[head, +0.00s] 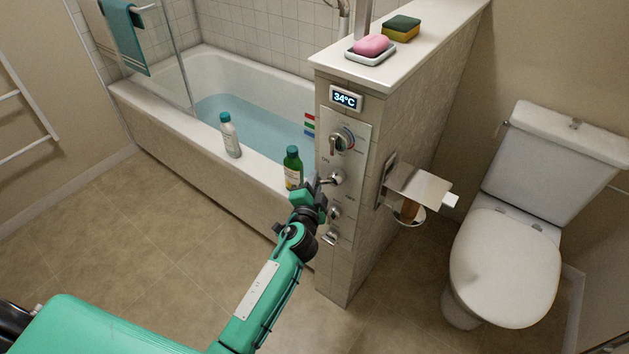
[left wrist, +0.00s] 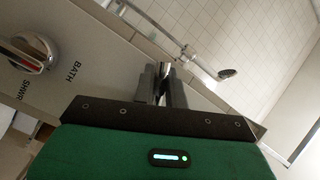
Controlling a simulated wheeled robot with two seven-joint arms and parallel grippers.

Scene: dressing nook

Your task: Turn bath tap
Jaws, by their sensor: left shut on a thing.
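The bath's control panel (head: 352,135) is on the end wall of the tiled partition. It carries a dial with a red-to-blue scale, a tap lever (head: 336,177) below it, and lower knobs. My left gripper (head: 314,190) is at the tap lever, its fingers shut on the lever's outer end. In the left wrist view the fingers (left wrist: 163,92) close around a shiny metal lever (left wrist: 166,68). A selector knob (left wrist: 34,54) with a red mark sits beside the words BATH and SHWR there. My right gripper is not in view.
A display (head: 346,98) reads 34°C. A green bottle (head: 293,168) and a white bottle (head: 230,136) stand on the bath rim, the green one close to my gripper. A paper holder (head: 417,186) juts out right of the panel. The toilet (head: 505,265) is at right.

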